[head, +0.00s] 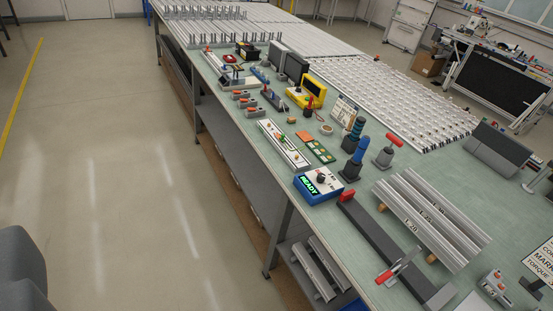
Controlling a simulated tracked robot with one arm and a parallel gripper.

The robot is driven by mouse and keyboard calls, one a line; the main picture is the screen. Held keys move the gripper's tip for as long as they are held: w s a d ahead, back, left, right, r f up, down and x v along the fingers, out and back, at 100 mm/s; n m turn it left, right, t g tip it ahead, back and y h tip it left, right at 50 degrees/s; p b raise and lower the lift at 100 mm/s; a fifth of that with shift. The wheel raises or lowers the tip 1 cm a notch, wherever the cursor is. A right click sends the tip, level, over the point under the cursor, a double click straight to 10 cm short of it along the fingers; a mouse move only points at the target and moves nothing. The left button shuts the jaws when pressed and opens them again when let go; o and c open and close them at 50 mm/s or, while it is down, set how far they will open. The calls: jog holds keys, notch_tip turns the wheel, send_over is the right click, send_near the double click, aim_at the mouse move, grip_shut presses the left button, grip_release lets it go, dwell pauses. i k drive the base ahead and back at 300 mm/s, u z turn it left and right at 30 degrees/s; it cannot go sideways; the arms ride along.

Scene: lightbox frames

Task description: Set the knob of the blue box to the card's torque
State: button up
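The blue box (319,198) stands on the bench right of the middle of the head view. It has a white top face and a lit green display reading READY (308,186). Its dark knob (321,178) sits on the white face; the marks around it are too small to read, so I cannot tell its setting. A white card (540,262) stands at the right edge, with "TORQUE" partly legible; the frame edge cuts it off and no torque value can be read. My gripper is not in view.
A long dark bar with a red-handled clamp (387,273) lies right of the box. Ribbed metal profiles (430,215) rest beyond it. A blue-topped tool (354,160) stands just behind the box. A white strip fixture (284,145) lies to its left. The floor left of the bench is clear.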

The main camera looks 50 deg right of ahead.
aim_at(320, 177)
jog(key=i, duration=1.25)
jog(key=z, duration=0.65)
jog(key=i, duration=0.4)
jog(key=z, duration=0.4)
